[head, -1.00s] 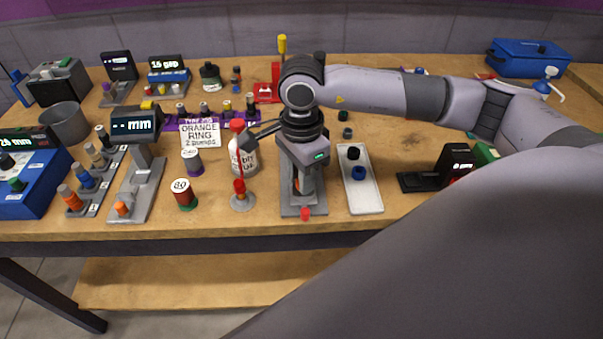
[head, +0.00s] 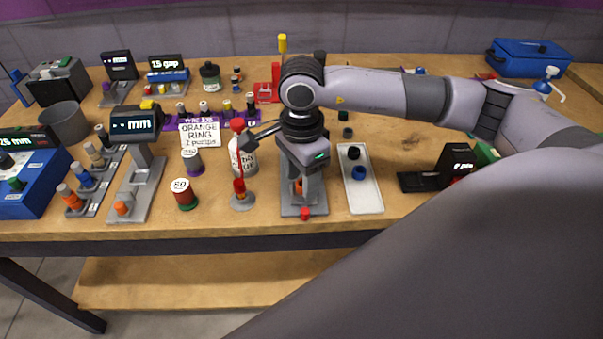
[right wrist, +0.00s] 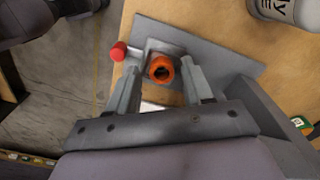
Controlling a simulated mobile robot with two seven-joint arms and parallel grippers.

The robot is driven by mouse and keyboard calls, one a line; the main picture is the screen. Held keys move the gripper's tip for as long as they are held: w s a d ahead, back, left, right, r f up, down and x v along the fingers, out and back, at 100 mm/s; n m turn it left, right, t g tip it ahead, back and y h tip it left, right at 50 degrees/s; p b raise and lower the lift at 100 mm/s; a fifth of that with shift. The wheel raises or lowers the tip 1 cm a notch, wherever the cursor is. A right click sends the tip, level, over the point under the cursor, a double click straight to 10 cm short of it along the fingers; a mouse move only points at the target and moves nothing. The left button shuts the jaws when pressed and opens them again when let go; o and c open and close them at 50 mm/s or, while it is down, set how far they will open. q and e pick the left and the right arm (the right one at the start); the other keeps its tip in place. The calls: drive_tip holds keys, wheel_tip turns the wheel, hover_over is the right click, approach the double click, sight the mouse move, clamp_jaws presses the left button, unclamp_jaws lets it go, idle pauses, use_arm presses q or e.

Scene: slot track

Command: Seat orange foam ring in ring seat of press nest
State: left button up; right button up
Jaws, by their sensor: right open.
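The orange foam ring (right wrist: 161,68) sits at the grey press nest (right wrist: 215,66), between my right fingers in the right wrist view. Its dark centre faces the camera. I cannot tell how deep it sits in the seat. In the head view the ring (head: 298,186) shows partly behind my fingers, above the nest's base (head: 290,211). My right gripper (right wrist: 163,88) is open, with a finger on each side of the ring and gaps beside it. It also shows in the head view (head: 303,182), pointing down over the nest. My left gripper is not in view.
A red knob (right wrist: 119,51) sticks out at the nest's front. A white tray (head: 363,198) lies close right.

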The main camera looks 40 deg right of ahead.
sight(301, 192)
wheel_tip(301, 192, up, 13)
drive_tip(key=b, duration=0.1)
drive_tip(key=shift+f, duration=0.15)
drive_tip(key=shift+s, duration=0.1)
idle(0.5)
